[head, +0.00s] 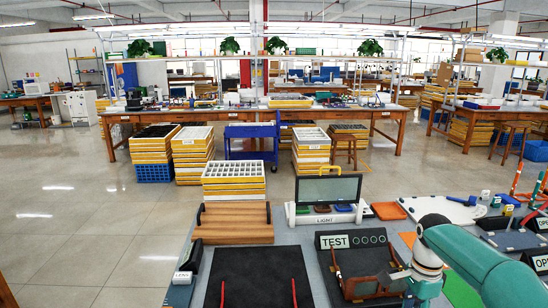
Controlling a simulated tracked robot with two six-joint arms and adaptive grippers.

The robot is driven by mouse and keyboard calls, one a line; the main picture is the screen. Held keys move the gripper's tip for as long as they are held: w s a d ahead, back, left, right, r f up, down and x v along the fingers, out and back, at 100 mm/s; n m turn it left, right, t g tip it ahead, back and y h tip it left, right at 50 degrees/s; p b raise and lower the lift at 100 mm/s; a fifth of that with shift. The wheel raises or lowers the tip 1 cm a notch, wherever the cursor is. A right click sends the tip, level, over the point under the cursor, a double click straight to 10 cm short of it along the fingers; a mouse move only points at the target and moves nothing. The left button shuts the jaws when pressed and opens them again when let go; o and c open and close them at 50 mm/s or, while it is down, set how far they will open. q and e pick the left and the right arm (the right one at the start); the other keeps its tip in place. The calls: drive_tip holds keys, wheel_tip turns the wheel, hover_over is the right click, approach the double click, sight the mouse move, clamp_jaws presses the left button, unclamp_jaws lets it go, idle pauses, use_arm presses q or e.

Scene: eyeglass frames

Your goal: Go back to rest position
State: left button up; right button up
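My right arm comes in from the right, and my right gripper (397,281) is low over the right side of the TEST station (337,241). Its fingers are small and partly hidden by the wrist, so I cannot tell whether they are open or shut. Brown eyeglass frames (358,288) appear to lie on the dark TEST station, just left of the gripper. I cannot tell whether the gripper touches them. My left gripper is not in view.
A black mat (250,275) with two red bars lies left of the TEST station. An orange pad (388,211) and several tools lie at the right.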

drive_tip(key=s+a+f+n+y, duration=0.2)
drive_tip(key=s+a+f+n, duration=0.5)
drive_tip(key=s+a+f, duration=0.3)
drive_tip(key=s+a+f+n+t+y+p, duration=0.1)
drive_tip(key=s+a+f+n, duration=0.7)
drive_tip(key=s+f, duration=0.8)
drive_tip(key=shift+s+a+f+y, duration=0.15)
drive_tip(key=shift+a+f+y, duration=0.4)
drive_tip(key=shift+a, duration=0.55)
drive_tip(key=shift+f, duration=0.15)
